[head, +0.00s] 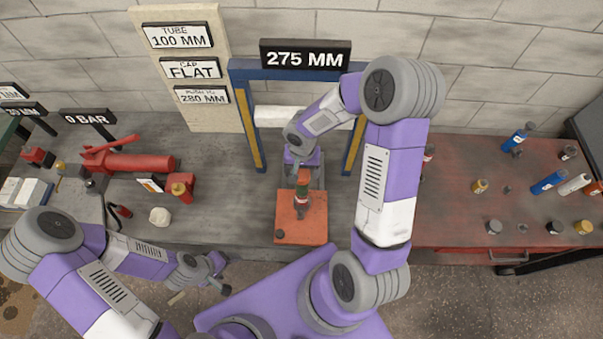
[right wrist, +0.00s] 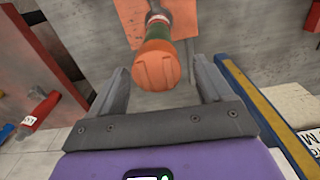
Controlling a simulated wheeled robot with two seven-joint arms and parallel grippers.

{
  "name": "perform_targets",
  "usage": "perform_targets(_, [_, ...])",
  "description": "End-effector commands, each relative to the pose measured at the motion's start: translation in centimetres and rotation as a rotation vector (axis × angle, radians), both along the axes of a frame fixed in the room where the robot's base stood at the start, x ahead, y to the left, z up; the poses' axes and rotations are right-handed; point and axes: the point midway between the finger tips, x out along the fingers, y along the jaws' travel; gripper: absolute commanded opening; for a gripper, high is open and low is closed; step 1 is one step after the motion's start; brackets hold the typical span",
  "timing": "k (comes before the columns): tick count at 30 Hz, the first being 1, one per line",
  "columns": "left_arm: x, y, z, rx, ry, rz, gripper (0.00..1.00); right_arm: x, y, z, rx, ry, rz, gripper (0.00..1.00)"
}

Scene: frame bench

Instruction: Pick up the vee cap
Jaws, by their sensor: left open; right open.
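An orange cap with grooves in its end, which looks like the vee cap (right wrist: 157,66), tops a green upright body with a red and white part below. This stack (head: 302,188) stands on an orange plate (head: 288,222) on the bench. My right gripper (head: 303,172) is above the stack. In the right wrist view its fingers (right wrist: 159,68) are open on either side of the cap, with gaps showing. My left gripper (head: 220,273) is open and empty in front of the bench's front edge, at lower left.
A blue and yellow frame (head: 247,130) with a "275 MM" sign (head: 305,55) stands around my right gripper. A red tool (head: 135,162) and small parts lie on the left. A red-topped bench (head: 450,205) on the right holds several bottles and caps.

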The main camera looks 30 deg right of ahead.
Motion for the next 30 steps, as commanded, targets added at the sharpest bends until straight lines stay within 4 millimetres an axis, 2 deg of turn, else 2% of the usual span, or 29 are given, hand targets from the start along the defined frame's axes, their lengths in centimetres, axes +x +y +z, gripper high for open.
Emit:
perform_targets(7, [-0.05,-0.01,0.02,0.0,0.001,0.0,0.77,-0.03,-0.01,-0.16,0.0,0.0,0.0,0.79])
perform_targets(19, [-0.03,-0.01,0.02,0.0,0.001,0.0,0.77,-0.02,0.01,-0.14,0.0,0.0,0.0,0.18])
perform_targets(27, [-0.04,-0.01,0.02,0.0,0.001,0.0,0.77,-0.01,0.01,-0.08,0.0,0.0,0.0,0.17])
perform_targets(30, [-0.03,-0.01,0.08,0.0,0.001,0.0,0.77,0.09,-0.02,0.64,0.0,-0.004,0.0,0.17])
